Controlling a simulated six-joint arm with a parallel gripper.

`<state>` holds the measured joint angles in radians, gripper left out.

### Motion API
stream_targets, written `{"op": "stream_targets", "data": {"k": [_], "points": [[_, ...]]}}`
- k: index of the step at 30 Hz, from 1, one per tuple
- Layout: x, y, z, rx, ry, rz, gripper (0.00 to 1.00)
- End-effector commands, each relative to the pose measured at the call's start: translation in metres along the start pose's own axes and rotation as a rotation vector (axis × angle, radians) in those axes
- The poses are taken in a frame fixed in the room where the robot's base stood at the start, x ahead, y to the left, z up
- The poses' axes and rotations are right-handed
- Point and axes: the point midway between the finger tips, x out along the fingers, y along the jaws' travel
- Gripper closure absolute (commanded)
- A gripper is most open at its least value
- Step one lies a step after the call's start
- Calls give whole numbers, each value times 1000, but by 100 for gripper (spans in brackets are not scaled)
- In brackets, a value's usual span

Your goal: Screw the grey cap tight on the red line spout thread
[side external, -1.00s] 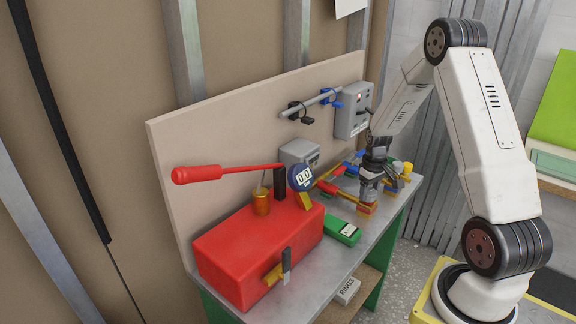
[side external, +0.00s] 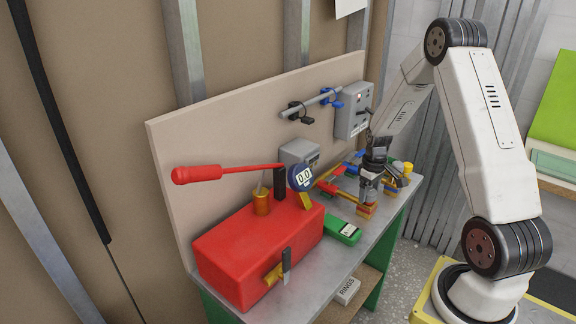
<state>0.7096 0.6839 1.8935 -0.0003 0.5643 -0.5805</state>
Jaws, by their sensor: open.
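The red line (side external: 331,174) runs along the bench toward a brass-coloured fitting (side external: 366,211) at the bench's right part. My gripper (side external: 371,193) points down over the end of this line, with its fingers just above the fitting. It is open. The grey cap cannot be made out apart from the grey fingers, and the spout thread is hidden or too small to see. Whether the fingers touch the cap cannot be told.
A red pump tank (side external: 240,252) with a long red lever (side external: 200,174) and a round gauge (side external: 301,178) fills the bench's left. A green device (side external: 343,230) lies close in front of the gripper. Yellow (side external: 405,169) and blue fittings crowd behind. A backboard (side external: 220,130) stands behind.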

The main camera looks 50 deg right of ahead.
Motion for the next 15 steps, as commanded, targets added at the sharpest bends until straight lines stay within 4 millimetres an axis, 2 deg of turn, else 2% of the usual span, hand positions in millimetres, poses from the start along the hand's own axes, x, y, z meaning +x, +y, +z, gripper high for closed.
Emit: {"op": "stream_targets", "data": {"k": [6,15], "points": [[0,0,0,-132,0,0,16],[0,0,0,-166,0,0,16]]}}
